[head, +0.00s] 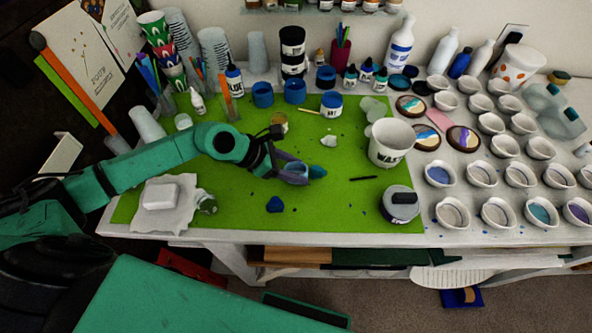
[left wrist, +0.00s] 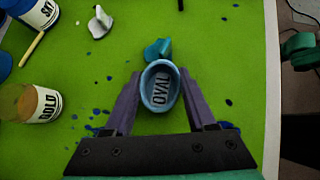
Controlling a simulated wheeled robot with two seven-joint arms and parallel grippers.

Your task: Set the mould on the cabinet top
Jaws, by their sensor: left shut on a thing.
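My left gripper (head: 297,173) is over the middle of the green mat, with its purple fingers (left wrist: 160,108) shut on a small blue cup (left wrist: 160,86). The cup shows an oval rim and dark letters like "OYAL". A small teal piece (left wrist: 157,50) lies just beyond the cup; it also shows in the head view (head: 318,172). I cannot tell for sure which thing is the mould, or where the cabinet top is. My right gripper is not in view.
The green mat (head: 330,215) has free room around the gripper. A white bucket (head: 389,143) and a round tin (head: 400,205) stand to the right. Several small white dishes (head: 440,174) fill the right of the table. A white block (head: 160,196) lies on paper at left.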

